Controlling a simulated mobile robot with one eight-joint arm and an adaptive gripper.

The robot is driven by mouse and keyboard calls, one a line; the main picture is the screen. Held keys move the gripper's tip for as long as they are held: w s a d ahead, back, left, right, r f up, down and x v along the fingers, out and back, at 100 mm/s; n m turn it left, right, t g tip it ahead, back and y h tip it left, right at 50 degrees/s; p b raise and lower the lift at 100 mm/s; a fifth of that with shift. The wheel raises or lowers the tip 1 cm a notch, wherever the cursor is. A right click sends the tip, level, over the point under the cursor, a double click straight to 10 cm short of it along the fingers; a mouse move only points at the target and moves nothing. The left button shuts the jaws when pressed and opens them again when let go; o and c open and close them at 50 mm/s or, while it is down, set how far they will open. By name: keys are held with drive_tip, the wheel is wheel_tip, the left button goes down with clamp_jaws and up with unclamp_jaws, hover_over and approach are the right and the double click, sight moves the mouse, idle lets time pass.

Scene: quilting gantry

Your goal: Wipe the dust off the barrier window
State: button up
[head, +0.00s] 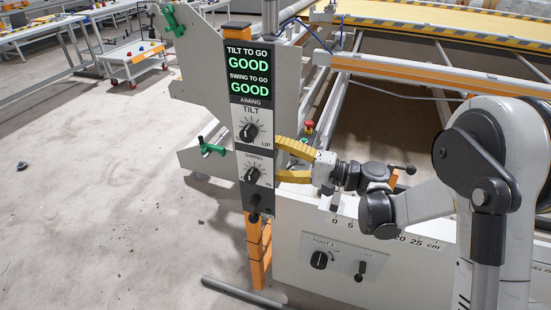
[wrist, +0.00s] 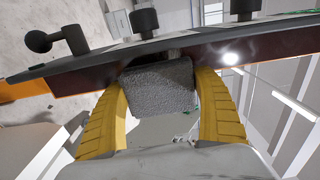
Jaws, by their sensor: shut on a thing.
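My gripper (head: 278,160) has yellow ribbed fingers and is at the right side of the upright control panel. In the wrist view, my gripper (wrist: 163,78) is shut on a grey, rough-textured pad (wrist: 158,90). The pad's far edge is at a glossy dark red-brown strip (wrist: 270,52) along the panel's side, which looks like the barrier window. I cannot tell whether the pad presses on it. The strip shows a bright light reflection right of the pad. No dust can be made out. The strip's face is hidden in the head view.
The control panel (head: 242,152) carries tilt and swing knobs and a green "GOOD" display for each. Below my arm is a white panel (head: 320,238) with a knob and lever. A rail frame (head: 420,69) stands behind. Floor at left (head: 90,190) is mostly clear.

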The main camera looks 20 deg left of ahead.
drive_tip(key=shift+a, duration=0.5)
drive_tip(key=shift+r, duration=0.1)
drive_tip(key=shift+r+p, duration=1.25)
drive_tip(key=shift+r, duration=0.7)
drive_tip(key=shift+a+f+b, duration=0.1)
drive_tip(key=shift+f+b, duration=1)
drive_tip(key=shift+b, duration=0.05)
drive_tip(key=shift+f, duration=0.95)
drive_tip(key=shift+s+d, duration=0.15)
drive_tip(key=shift+d, duration=2.75)
